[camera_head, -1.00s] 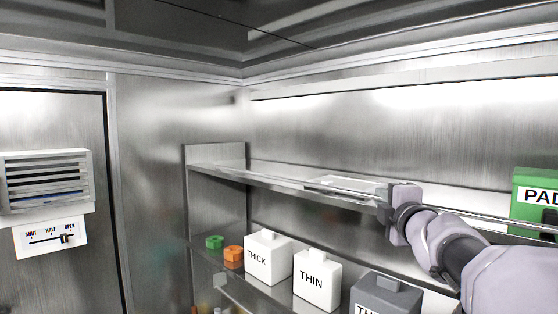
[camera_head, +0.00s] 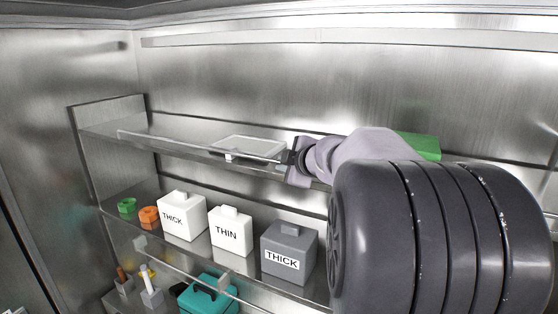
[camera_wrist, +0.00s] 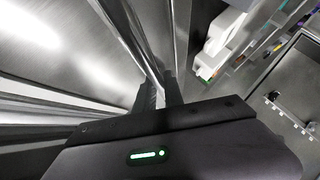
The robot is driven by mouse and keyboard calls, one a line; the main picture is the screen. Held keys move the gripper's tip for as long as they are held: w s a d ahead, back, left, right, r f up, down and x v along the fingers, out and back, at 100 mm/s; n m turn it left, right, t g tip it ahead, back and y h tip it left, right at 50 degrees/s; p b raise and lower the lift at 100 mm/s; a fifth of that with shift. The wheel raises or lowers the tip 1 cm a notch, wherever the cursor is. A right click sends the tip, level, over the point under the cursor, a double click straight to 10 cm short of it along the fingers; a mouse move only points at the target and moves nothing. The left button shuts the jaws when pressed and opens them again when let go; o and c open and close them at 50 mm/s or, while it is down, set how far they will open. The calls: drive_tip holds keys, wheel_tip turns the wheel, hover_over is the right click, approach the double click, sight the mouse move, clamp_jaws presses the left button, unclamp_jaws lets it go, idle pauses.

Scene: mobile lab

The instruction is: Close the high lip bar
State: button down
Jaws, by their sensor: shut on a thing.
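The high lip bar (camera_head: 185,145) is a thin metal rail along the front of the upper shelf (camera_head: 105,131). In the head view my gripper (camera_head: 287,160) is at the bar, near the middle of the shelf front. In the wrist view the two dark fingers (camera_wrist: 161,93) are closed around a thin rail that runs up and away between them. The bar's right part is hidden behind my gripper and arm. I cannot tell from these views how its far end sits.
A clear, pale-rimmed tray (camera_head: 246,140) lies on the upper shelf beside my gripper. Below stand white boxes (camera_head: 181,216) (camera_head: 230,232), a grey box (camera_head: 289,254), and green and orange pieces. A green box (camera_head: 418,146) is behind my arm. A teal case (camera_head: 205,297) sits lower.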

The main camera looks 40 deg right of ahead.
idle(0.4)
drive_tip(key=c, duration=1.5)
unclamp_jaws()
drive_tip(key=shift+o, duration=0.2)
drive_tip(key=shift+f, duration=0.1)
